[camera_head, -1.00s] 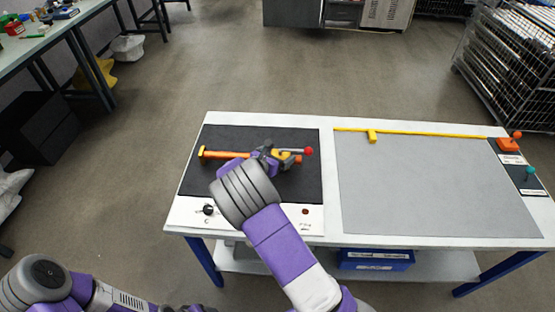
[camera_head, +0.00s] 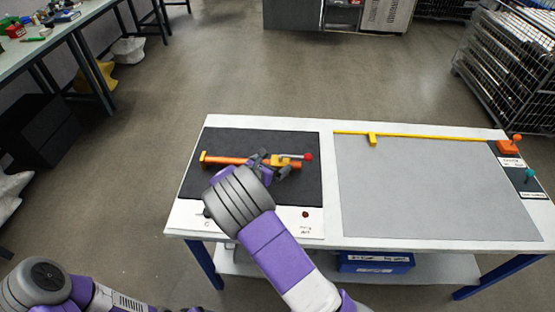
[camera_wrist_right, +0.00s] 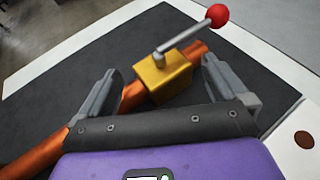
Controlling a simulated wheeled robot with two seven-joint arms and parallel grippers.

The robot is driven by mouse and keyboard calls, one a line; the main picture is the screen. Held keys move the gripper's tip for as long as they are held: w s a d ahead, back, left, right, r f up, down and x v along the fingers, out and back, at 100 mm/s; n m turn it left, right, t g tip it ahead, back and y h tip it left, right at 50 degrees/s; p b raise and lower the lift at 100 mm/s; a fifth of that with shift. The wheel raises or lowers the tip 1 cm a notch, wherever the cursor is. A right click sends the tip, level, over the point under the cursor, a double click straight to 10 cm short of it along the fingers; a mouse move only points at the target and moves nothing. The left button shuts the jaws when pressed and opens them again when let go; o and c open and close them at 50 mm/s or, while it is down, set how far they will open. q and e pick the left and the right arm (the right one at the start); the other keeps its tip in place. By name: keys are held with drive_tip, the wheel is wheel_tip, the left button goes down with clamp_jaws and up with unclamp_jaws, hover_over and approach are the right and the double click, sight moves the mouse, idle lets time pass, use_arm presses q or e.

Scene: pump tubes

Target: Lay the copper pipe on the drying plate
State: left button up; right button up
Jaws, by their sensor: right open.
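The orange copper pipe (camera_head: 226,159) lies on the black surface of the drying plate (camera_head: 305,192) at the table's left. It bears a yellow block (camera_head: 284,161) and a lever with a red knob (camera_head: 308,156). My right gripper (camera_head: 275,161) is open at the block end. In the right wrist view the pipe (camera_wrist_right: 38,146) runs from lower left to upper right, with the block (camera_wrist_right: 165,80) between the spread fingers (camera_wrist_right: 160,68) and a visible gap before each finger. My left gripper is out of view; only part of that arm shows at lower left.
A large grey mat (camera_head: 435,195) lies clear on the right, with a yellow bar (camera_head: 430,134) along its back edge. Small orange (camera_head: 509,147) and teal (camera_head: 530,174) handled items stand at the right end. A blue bin (camera_head: 376,262) sits on the shelf below.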

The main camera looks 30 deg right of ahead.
drive_tip(key=p+v, duration=0.1)
drive_tip(key=v, duration=0.8)
drive_tip(key=shift+p, duration=0.4)
drive_tip(key=shift+w, duration=0.1)
